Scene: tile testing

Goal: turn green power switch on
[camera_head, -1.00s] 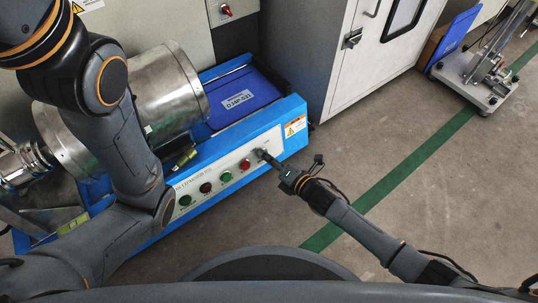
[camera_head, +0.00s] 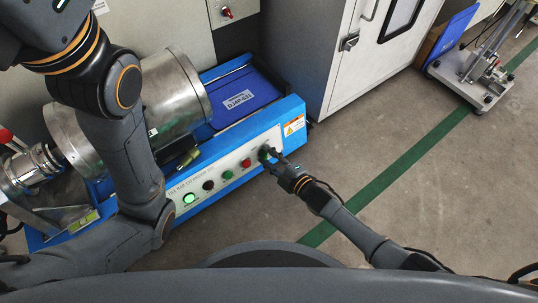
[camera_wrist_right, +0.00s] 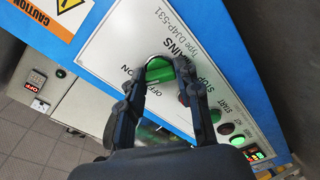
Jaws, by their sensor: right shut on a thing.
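The green power switch (camera_head: 263,154) is a knob at the right end of the white panel on the blue machine. In the right wrist view the green knob (camera_wrist_right: 158,70) sits between my fingertips, beside the ON and OFF labels. My right gripper (camera_head: 271,158) is shut on it; the fingers partly hide the knob. The leftmost green button (camera_head: 189,198) on the panel glows bright green. A green light (camera_wrist_right: 237,141) also glows in the right wrist view. My left arm reaches up the left side of the head view; its gripper is out of view.
A red button (camera_head: 246,163), another green button (camera_head: 227,175) and a dark button (camera_head: 208,185) line the panel. A metal drum (camera_head: 178,95) lies on the machine behind. A white cabinet (camera_head: 338,75) stands at the back.

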